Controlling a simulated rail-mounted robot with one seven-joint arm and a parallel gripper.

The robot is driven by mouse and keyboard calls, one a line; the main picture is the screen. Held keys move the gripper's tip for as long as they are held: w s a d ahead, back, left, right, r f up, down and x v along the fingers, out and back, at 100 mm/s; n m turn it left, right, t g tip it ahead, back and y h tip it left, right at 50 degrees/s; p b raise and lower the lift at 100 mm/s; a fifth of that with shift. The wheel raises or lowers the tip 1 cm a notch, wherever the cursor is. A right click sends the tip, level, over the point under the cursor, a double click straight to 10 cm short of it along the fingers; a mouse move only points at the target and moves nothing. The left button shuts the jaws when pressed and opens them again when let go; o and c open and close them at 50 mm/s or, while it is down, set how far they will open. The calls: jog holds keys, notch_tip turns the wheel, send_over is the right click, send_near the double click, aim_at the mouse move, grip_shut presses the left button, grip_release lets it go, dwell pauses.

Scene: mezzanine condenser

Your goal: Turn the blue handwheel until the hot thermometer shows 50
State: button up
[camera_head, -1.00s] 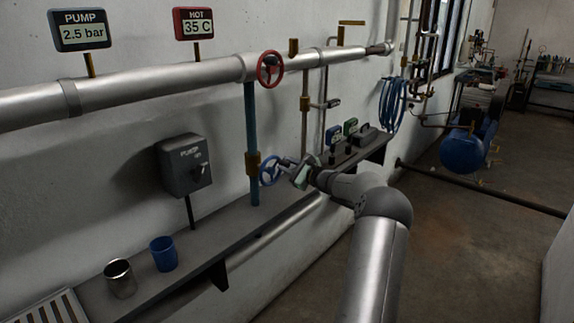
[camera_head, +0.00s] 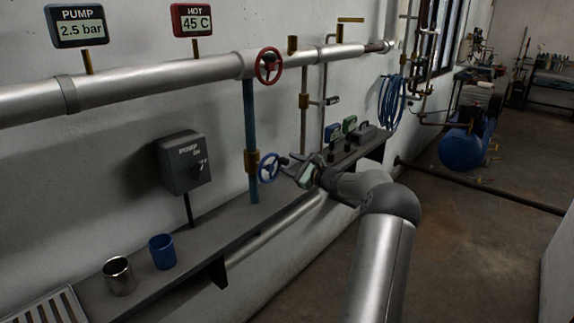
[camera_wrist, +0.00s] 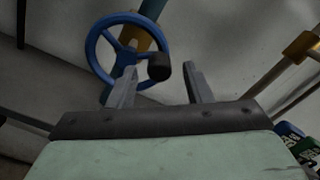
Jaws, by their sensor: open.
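The blue handwheel (camera_head: 268,168) sits on a brass valve (camera_head: 251,161) on the blue vertical pipe. In the wrist view the handwheel (camera_wrist: 100,45) shows its spokes and a dark knob (camera_wrist: 159,67) on its rim. My gripper (camera_head: 287,163) is just right of the wheel. In the wrist view my gripper (camera_wrist: 160,75) is open, its two fingers either side of the knob; I cannot tell whether either touches it. The red HOT thermometer (camera_head: 191,19) on the big pipe reads 45 C.
The PUMP gauge (camera_head: 77,26) reads 2.5 bar. A red handwheel (camera_head: 269,66) is above. A grey pump switch box (camera_head: 183,162) is on the wall. A metal cup (camera_head: 118,276) and a blue cup (camera_head: 162,252) stand on the shelf (camera_head: 200,250). Small blue and green displays (camera_head: 349,124) are beyond my gripper.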

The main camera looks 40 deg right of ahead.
jog(key=s+d+b, duration=0.2)
jog(key=s, duration=1.3)
jog(key=shift+d, duration=0.25)
jog(key=shift+s, duration=0.1)
jog(key=w+a+f+n+g+y+p, duration=0.1)
jog(key=a+n+g+y, duration=0.35)
jog(key=a, duration=1.25)
jog(key=w+a+f+n+g+y+p, duration=0.15)
jog(key=a+n+g, duration=0.5)
jog(key=a, duration=0.95)
jog(key=s+a+f+n+g+h, duration=0.1)
jog(key=s+a+n+g+h, duration=0.3)
jog(key=s+a, duration=0.5)
jog(key=s+a+f+n+g+h, duration=0.1)
jog(key=s+a+n+h, duration=0.1)
jog(key=s+a+n, duration=0.2)
jog(key=s+a+f+n+g+h+p, duration=0.1)
jog(key=s+a+n, duration=0.3)
jog(key=s+n, duration=0.4)
jog(key=s+h, duration=0.1)
jog(key=s, duration=0.4)
jog(key=shift+n+h, duration=0.3)
jog(key=shift+w, duration=0.1)
